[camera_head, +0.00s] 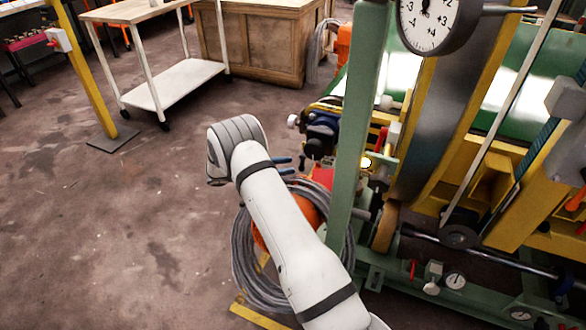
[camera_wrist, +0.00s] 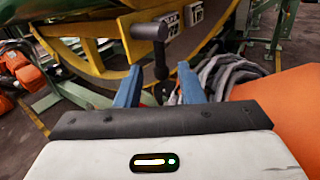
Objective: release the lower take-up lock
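In the wrist view, my gripper (camera_wrist: 159,68) is open, with its two blue fingers spread apart. A dark lever with a thick cylindrical head (camera_wrist: 148,32) hangs from the yellow frame, and its lower end shows between the fingers. I cannot tell whether it lies between them in depth or beyond them; no grip on it shows. I cannot tell for sure that it is the lower take-up lock. In the head view, my gripper (camera_head: 291,165) is partly hidden by my wrist and points right toward the machine's dark parts (camera_head: 321,131).
A green post (camera_head: 358,120) of the machine stands right of my arm. A coil of grey cable (camera_head: 246,265) and an orange object lie below my arm. A white trolley (camera_head: 172,85) and a wooden cabinet (camera_head: 262,38) stand behind. The floor at left is mostly clear.

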